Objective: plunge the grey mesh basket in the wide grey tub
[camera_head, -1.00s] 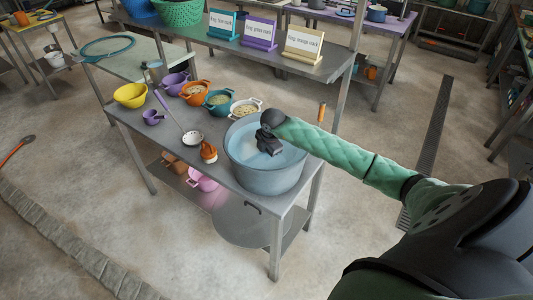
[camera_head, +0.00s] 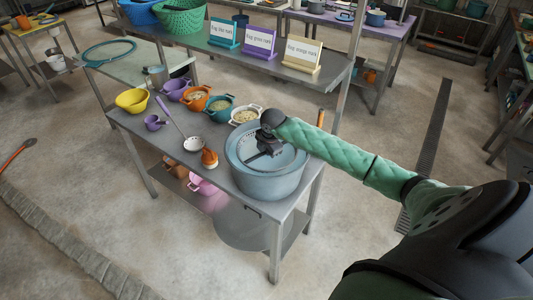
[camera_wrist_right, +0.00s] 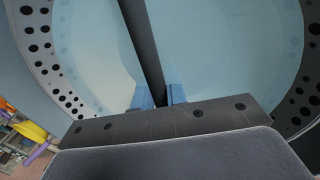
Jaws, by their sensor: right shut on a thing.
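The wide grey tub (camera_head: 268,186) stands at the right end of the steel table. The grey mesh basket (camera_head: 288,158) is inside the tub, its rim showing near the tub's top. A dark bar handle spans the basket. My right gripper (camera_head: 268,149) is over the tub, shut on this handle. In the right wrist view, the handle runs between the blue fingertips (camera_wrist_right: 160,97), and the basket's perforated wall (camera_wrist_right: 45,45) curves around pale blue water. The basket's underside is hidden. My left gripper is out of view.
Left of the tub are a ladle (camera_head: 193,144), an orange-brown item (camera_head: 210,159), a yellow bowl (camera_head: 132,100) and several small coloured pots. A shelf with signs (camera_head: 237,36) stands behind. A post rises at the table's back right. Floor in front is clear.

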